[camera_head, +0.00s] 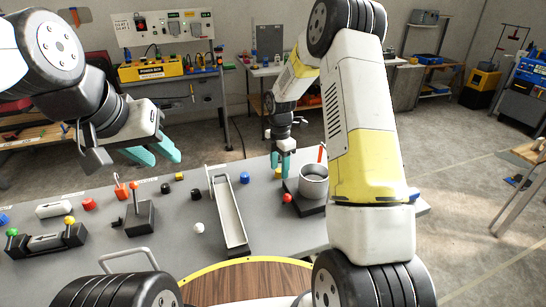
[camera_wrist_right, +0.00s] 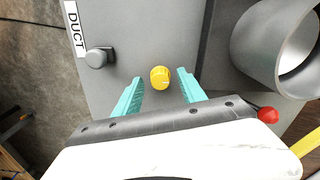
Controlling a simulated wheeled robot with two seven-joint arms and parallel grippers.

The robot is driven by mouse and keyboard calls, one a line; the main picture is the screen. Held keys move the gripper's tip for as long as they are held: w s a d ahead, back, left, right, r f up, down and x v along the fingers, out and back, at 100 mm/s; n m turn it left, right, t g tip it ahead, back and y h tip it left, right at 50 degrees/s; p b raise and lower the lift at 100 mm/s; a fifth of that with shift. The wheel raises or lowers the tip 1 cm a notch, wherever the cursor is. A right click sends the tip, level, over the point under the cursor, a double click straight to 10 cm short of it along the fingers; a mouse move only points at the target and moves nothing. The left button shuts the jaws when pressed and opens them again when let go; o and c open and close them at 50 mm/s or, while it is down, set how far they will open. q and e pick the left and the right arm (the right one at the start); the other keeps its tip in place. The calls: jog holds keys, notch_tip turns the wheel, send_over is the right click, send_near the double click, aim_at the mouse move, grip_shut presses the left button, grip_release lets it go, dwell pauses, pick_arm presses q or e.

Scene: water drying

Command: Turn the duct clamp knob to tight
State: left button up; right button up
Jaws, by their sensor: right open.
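A small round yellow knob (camera_wrist_right: 159,77) with a pale line on its face sits on the grey surface in the right wrist view. My right gripper (camera_wrist_right: 160,92) is open, its teal fingers on either side of the knob with gaps to both. A grey knob-like piece (camera_wrist_right: 99,57) stands beside the white DUCT label (camera_wrist_right: 74,27). In the head view my right gripper (camera_head: 281,164) points down at the table by the grey duct cylinder (camera_head: 314,181); the yellow knob is hidden there. My left gripper (camera_head: 153,153) is open and empty above the left part of the table.
The cylinder wall (camera_wrist_right: 268,60) stands close right of my right gripper. A red ball-tipped part (camera_wrist_right: 268,114) is near its right side. The grey table (camera_head: 280,230) also holds a long metal tray (camera_head: 229,215), a lever block (camera_head: 140,216) and several small coloured pieces.

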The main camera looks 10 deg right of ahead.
jog(key=shift+c, duration=0.5)
grip_shut()
